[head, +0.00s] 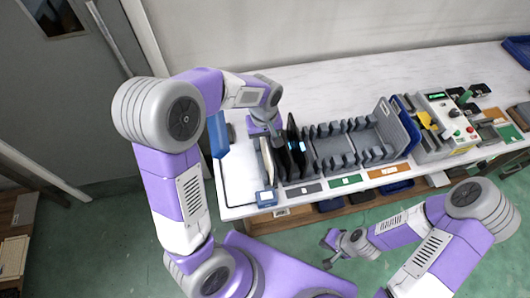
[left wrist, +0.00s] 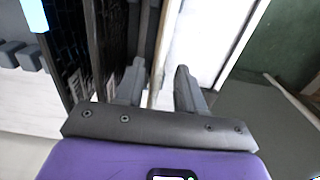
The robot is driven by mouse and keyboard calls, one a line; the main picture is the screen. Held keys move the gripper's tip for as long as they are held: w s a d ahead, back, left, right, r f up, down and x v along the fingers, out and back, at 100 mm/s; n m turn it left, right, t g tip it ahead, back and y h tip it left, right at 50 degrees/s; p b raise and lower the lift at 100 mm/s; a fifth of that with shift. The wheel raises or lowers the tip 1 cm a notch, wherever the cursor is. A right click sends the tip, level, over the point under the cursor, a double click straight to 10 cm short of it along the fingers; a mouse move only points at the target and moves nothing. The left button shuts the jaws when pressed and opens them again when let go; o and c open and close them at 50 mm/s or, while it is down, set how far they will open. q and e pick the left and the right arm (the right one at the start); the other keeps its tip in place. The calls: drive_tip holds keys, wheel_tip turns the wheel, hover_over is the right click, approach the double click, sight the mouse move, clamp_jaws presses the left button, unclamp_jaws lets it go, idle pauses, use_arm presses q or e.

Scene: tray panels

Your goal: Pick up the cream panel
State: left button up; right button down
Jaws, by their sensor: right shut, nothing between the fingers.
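The cream panel (head: 267,162) stands upright in the left end of the grey slotted rack (head: 347,146), left of the dark panels (head: 293,140). My left gripper (head: 267,137) is over its upper end. In the left wrist view my left gripper (left wrist: 160,66) is open, with a finger on each side of the cream panel's thin tan edge (left wrist: 164,45). I cannot tell whether either finger touches it. My right gripper (head: 329,240) is shut and empty, low in front of the table, away from the rack.
Dark panels (left wrist: 108,40) stand close beside the left finger in the wrist view. A blue-framed device (head: 266,198) sits at the table's front edge. A control box (head: 450,122) stands right of the rack.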

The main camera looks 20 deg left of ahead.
sight(265, 152)
use_arm(q)
wheel_tip(265, 152, down, 4)
drive_tip(key=shift+d+r+b, duration=0.1)
drive_tip(key=shift+r+b, duration=0.1)
drive_tip(key=shift+b, duration=0.2)
clamp_jaws()
drive_tip(key=shift+r, duration=0.1)
